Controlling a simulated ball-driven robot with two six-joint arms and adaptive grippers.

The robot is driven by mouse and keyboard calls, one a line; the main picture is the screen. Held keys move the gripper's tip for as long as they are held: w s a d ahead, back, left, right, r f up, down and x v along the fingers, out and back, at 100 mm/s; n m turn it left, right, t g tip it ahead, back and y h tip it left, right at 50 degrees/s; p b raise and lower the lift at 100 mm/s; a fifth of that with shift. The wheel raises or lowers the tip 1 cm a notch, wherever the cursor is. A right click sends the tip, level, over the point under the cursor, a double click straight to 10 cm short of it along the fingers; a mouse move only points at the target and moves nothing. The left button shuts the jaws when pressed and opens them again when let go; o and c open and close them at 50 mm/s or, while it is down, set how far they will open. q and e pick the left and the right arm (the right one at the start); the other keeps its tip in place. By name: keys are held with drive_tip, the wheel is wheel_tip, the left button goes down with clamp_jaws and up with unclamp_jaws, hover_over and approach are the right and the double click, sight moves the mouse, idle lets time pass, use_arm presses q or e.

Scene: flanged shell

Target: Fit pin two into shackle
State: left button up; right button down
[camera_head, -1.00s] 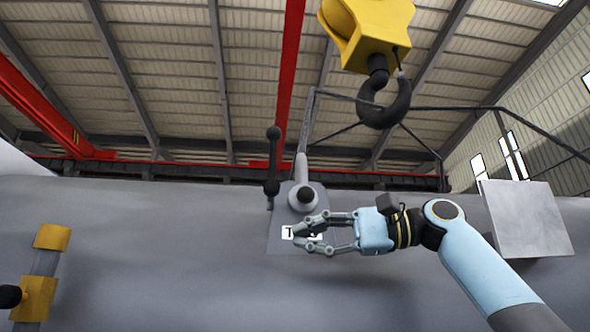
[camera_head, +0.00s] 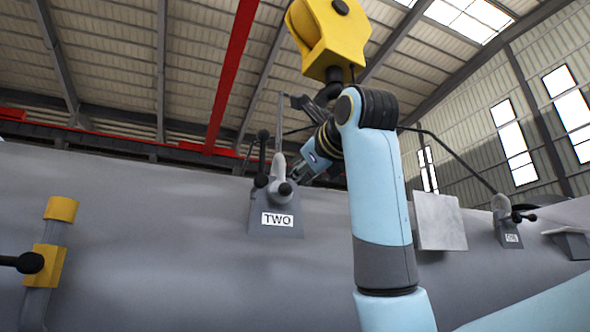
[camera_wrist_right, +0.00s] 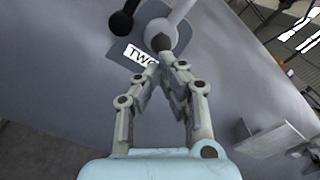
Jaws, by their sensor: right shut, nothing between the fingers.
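The plate marked TWO (camera_head: 277,232) stands on the grey shell, with a pale grey shackle (camera_head: 279,165) at its top. A dark ball-ended bar (camera_head: 262,152), probably pin two, stands upright just left of the shackle. A dark round end (camera_head: 285,188) shows at the shackle's front; I cannot tell whether it belongs to that bar. My right gripper (camera_head: 298,172) is just right of the shackle, partly hidden by its own wrist. In the wrist view the right gripper's fingertips (camera_wrist_right: 160,76) are together and empty, just below the shackle's dark end (camera_wrist_right: 161,42). My left gripper is out of view.
The yellow hook block (camera_head: 328,40) hangs above the shackle, its hook partly hidden by my arm. A pale square plate (camera_head: 438,222) and another shackle (camera_head: 500,203) stand to the right. A yellow-banded post (camera_head: 50,262) is at left. Bare grey shell lies between.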

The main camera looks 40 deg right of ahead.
sight(288, 187)
drive_tip(key=p+x, duration=0.1)
drive_tip(key=x, duration=0.3)
drive_tip(key=shift+w+d+f, duration=0.1)
drive_tip(key=shift+w+d, duration=0.1)
drive_tip(key=shift+d, duration=0.05)
drive_tip(key=shift+w+d, duration=0.15)
drive_tip(key=shift+w, duration=0.55)
drive_tip(key=shift+w, duration=0.35)
drive_tip(key=shift+s, duration=0.1)
drive_tip(key=shift+b+v, duration=0.45)
drive_tip(key=shift+v, duration=0.9)
drive_tip(key=v, duration=1.2)
